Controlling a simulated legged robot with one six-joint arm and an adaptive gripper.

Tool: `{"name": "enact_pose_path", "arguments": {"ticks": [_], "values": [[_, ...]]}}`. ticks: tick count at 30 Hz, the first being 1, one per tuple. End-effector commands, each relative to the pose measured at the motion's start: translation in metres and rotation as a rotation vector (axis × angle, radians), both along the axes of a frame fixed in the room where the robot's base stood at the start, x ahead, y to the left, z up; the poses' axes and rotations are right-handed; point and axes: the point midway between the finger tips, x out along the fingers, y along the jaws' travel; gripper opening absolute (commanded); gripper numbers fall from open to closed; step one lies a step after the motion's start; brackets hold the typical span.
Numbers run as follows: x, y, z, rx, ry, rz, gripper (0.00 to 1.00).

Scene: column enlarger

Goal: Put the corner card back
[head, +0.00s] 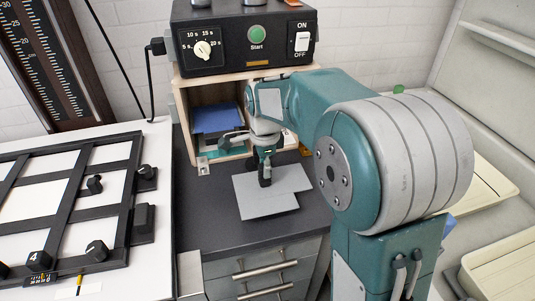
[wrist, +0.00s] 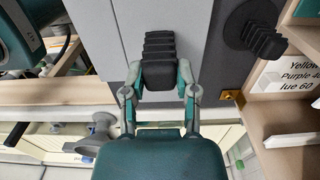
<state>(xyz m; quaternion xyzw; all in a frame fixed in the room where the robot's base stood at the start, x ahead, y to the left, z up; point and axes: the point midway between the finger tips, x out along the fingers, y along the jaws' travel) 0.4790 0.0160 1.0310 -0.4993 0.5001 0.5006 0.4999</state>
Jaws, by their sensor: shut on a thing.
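A pale grey corner card (head: 262,192) with a stepped outline lies over the dark counter in the middle of the head view. I cannot tell whether it is one sheet or two overlapping ones. My gripper (head: 265,178) points down onto it and is shut. In the wrist view, my gripper (wrist: 160,80) has a black ribbed block between its fingers, with the grey card (wrist: 118,25) beyond. The contact itself is hidden. I cannot tell whether the card is lifted or touching the counter.
A wooden shelf unit (head: 184,125) with blue sheets stands behind the card, under the timer box (head: 240,45). A black ribbed knob (wrist: 262,35) on a round base sits near the shelf. The black-framed easel (head: 130,205) is at left. Dark counter (head: 215,225) is clear in front.

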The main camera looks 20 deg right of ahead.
Motion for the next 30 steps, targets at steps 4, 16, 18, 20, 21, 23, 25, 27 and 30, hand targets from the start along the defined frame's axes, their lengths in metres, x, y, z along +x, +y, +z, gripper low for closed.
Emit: {"name": "enact_pose_path", "arguments": {"ticks": [4,16,18,20,21,23,25,27,30], "values": [[0.000,0.001,0.000,-0.001,0.000,0.000,0.00],[0.000,0.000,-0.010,0.000,0.005,0.000,0.00],[0.000,-0.001,-0.015,0.000,0.004,0.000,0.00],[0.000,-0.001,-0.020,0.000,0.005,0.000,0.00],[0.000,0.000,-0.024,0.000,0.005,0.000,0.00],[0.000,0.000,-0.029,-0.001,0.004,0.000,0.00],[0.000,0.000,-0.034,-0.001,0.005,0.000,0.00],[0.001,0.000,-0.039,-0.001,0.004,0.000,0.00],[0.000,0.000,-0.043,-0.001,0.004,0.000,0.00]]}}
